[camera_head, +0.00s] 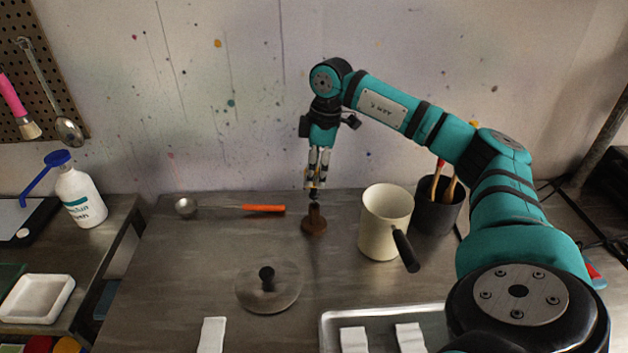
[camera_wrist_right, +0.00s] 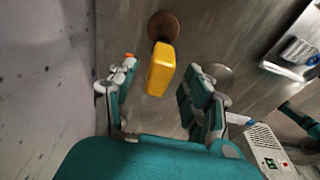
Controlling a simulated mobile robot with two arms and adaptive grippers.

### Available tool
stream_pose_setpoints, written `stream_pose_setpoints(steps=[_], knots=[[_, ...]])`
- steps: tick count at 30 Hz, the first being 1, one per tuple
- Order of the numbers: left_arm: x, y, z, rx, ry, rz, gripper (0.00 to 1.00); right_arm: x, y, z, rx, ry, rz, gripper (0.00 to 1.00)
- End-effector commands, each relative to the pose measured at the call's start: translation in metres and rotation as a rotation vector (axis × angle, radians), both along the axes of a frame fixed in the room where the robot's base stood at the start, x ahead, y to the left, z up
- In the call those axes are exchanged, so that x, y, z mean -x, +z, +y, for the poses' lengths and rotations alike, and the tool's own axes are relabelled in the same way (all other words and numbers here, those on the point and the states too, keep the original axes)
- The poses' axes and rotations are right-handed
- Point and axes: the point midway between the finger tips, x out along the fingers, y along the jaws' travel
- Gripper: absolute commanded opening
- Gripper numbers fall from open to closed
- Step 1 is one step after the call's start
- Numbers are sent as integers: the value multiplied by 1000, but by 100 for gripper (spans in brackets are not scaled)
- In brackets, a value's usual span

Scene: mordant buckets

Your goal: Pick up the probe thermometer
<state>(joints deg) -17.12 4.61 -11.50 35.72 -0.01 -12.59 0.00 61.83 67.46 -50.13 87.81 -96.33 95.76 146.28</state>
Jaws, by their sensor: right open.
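The probe thermometer (camera_wrist_right: 161,70) shows in the right wrist view as a yellow block-shaped head, above a round brown stand (camera_wrist_right: 163,26). In the head view the brown stand (camera_head: 314,222) is on the metal table, directly below my right gripper (camera_head: 314,186). The gripper hides the yellow head there. My right gripper (camera_wrist_right: 165,84) is open and points down, with one finger on each side of the yellow head. Gaps show between the head and both fingers. Whether the probe's stem sits in the stand is hidden. My left gripper is out of view.
A cream pot (camera_head: 380,230) with a black handle and a dark tool holder (camera_head: 437,212) stand to the right. An orange-handled ladle (camera_head: 262,208) lies left of the stand. A lid (camera_head: 285,290) and a metal tray (camera_head: 330,325) are in front. The spattered wall is close behind.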

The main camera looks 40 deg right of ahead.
Motion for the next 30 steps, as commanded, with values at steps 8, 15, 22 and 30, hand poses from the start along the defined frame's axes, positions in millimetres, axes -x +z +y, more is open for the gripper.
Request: stream_pose_setpoints(steps=[8,15,22,30], knots=[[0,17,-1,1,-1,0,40,-4,-37,3,0,-1,4,50],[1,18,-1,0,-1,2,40,-6,-49,4,0,0,0,50],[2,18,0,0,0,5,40,-5,-49,4,0,0,0,34],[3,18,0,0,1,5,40,-5,-49,4,0,0,0,0]])
